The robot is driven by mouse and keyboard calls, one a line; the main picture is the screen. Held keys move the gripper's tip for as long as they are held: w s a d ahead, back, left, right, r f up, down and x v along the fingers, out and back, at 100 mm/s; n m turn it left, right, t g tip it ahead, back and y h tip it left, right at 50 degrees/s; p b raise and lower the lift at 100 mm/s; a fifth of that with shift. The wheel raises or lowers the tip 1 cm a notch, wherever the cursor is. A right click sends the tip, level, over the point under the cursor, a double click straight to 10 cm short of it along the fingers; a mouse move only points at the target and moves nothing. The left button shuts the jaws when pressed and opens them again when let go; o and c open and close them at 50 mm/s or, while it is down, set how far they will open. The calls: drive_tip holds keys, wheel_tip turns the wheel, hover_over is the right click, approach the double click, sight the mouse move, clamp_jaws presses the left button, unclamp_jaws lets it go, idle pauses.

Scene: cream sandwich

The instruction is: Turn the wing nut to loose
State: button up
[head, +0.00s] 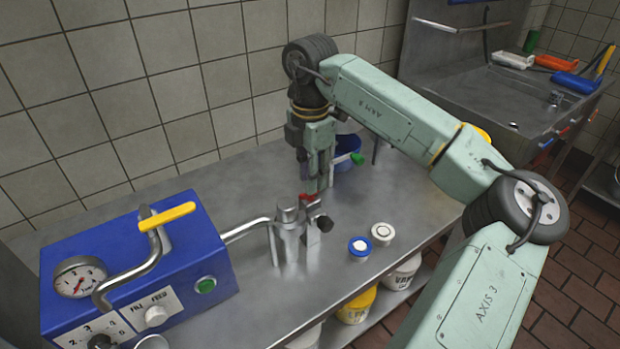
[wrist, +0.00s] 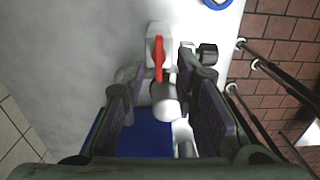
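The wing nut (head: 306,197) is the small red part on top of the metal nozzle fitting (head: 288,235) on the steel table. In the wrist view the red wing nut (wrist: 159,58) appears as a narrow upright bar, near the fingertips and roughly between them. My gripper (head: 318,187) points down just above the fitting and partly hides the wing nut in the head view. In the wrist view my gripper (wrist: 158,75) has its two fingers apart with a clear gap. Whether either finger touches the wing nut, I cannot tell.
A blue machine (head: 140,270) with a gauge and yellow-handled lever stands left, joined by a pipe to the fitting. A black knob (head: 325,224) juts from the fitting's right. A blue-rimmed jar (head: 360,248) and a white jar (head: 382,233) stand right. A dark blue container (head: 346,150) stands behind my gripper.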

drive_tip(key=shift+f, duration=1.35)
drive_tip(key=shift+c, duration=0.3)
clamp_jaws()
